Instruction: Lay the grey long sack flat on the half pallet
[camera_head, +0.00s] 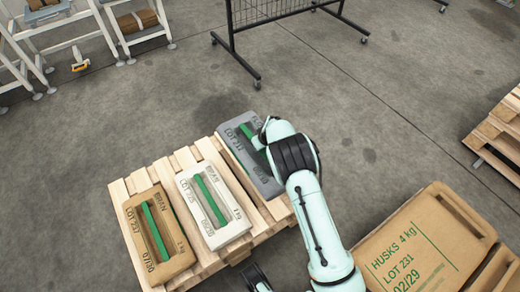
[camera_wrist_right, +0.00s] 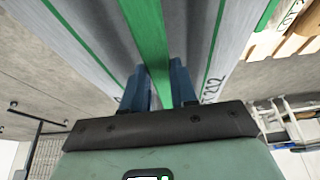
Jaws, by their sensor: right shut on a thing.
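The grey long sack (camera_head: 235,138), marked LOT 212, has a green strap handle along its top. It lies roughly level at the right side of the half pallet (camera_head: 117,188), its far end reaching past the pallet's back edge. My right gripper is shut on the green handle, which shows between its blue fingers in the right wrist view (camera_wrist_right: 163,92). In the head view my right arm hides part of the sack and the fingertips. I cannot tell whether the sack touches the slats.
A white sack (camera_head: 232,229) and a tan BRAN sack (camera_head: 181,257) lie beside it on the pallet. A large brown HUSKS sack (camera_head: 425,245) lies at the lower right. A wire-mesh cart (camera_head: 232,42) stands behind. Grey floor is clear between.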

